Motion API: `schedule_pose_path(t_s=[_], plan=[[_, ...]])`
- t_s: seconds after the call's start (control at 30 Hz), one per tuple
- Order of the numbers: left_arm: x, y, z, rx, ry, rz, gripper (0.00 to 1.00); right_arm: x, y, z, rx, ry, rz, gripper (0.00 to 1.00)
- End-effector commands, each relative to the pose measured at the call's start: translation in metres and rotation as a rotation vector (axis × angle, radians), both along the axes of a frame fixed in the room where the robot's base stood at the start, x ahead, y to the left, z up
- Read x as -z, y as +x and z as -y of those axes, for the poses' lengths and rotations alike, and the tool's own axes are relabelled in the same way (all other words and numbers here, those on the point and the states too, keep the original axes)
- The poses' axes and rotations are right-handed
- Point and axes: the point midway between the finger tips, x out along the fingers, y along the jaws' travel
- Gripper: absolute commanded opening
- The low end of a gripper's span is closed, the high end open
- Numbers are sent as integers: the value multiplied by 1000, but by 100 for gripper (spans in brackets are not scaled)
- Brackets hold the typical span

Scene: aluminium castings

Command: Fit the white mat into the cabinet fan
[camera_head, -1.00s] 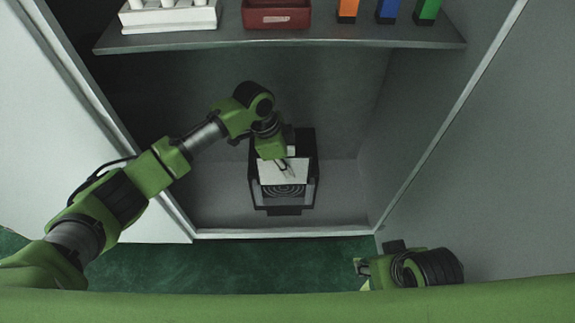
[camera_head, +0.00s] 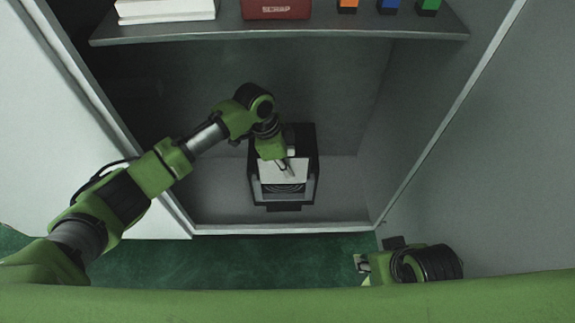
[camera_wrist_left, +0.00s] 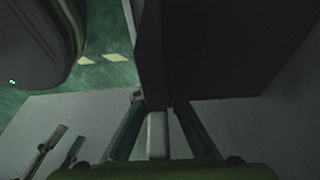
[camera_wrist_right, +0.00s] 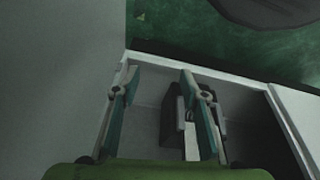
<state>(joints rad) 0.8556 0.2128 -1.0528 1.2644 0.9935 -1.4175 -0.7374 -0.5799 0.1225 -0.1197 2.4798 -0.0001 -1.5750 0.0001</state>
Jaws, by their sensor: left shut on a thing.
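The cabinet fan (camera_head: 312,165) is a black, box-like frame on the cabinet floor; a ringed grille shows in its front part. The white mat (camera_head: 275,172) is a pale panel at the fan's opening, above the rings; I cannot tell whether it is seated. My left gripper (camera_head: 289,168) is over the mat. In the left wrist view its fingers (camera_wrist_left: 158,110) are shut on a pale, narrow piece (camera_wrist_left: 157,137), apparently part of the mat. My right gripper (camera_head: 361,265) is empty outside the cabinet; its fingers (camera_wrist_right: 153,85) are apart in the right wrist view.
The cabinet's shelf (camera_head: 280,33) above holds a white tray (camera_head: 165,10), a red bin (camera_head: 276,9) and several coloured items. Cabinet walls stand close on both sides. The cabinet floor (camera_head: 345,205) is bare around the fan. Green floor (camera_head: 235,264) lies in front.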

Motion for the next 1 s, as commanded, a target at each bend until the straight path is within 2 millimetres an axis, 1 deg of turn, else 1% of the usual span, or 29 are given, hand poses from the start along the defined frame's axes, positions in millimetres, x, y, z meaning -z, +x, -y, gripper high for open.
schedule_pose_path(t_s=[0.63,1.0], plan=[[8,0,0,0,-1,1,0,-3,18,-7,-2,20,67,40],[9,-1,0,0,1,-1,0,2,4,-2,0,7,15,40]])
